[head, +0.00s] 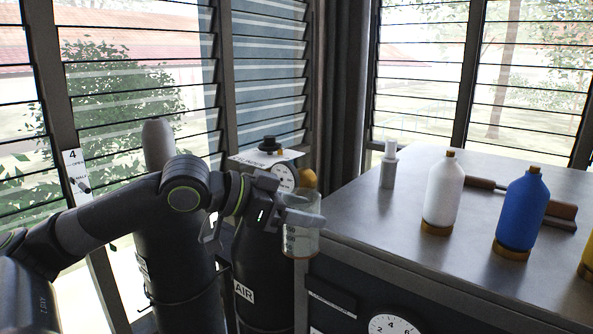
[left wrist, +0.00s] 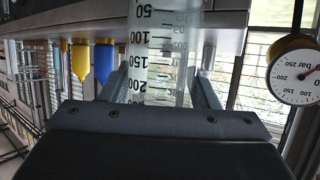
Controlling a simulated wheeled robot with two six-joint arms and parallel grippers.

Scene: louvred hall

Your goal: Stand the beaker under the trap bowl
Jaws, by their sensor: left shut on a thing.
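My left gripper (head: 303,208) is shut on a clear beaker (head: 300,243). The beaker hangs roughly upright below the fingers, in the air at the left end of the bench. In the left wrist view the beaker (left wrist: 163,55) stands between the two fingers, its black graduation numbers upside down. I see no liquid in it. I cannot pick out the trap bowl; the gripper and beaker cover part of the space near the gauge. My right gripper is not in view.
A grey bench (head: 390,228) holds a white bottle (head: 444,193), a blue bottle (head: 522,212) and a small white dispenser (head: 389,166). A dark cylinder labelled AIR (head: 262,275) stands left of the bench. A round gauge (head: 283,178) sits behind the gripper. Louvred windows are behind.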

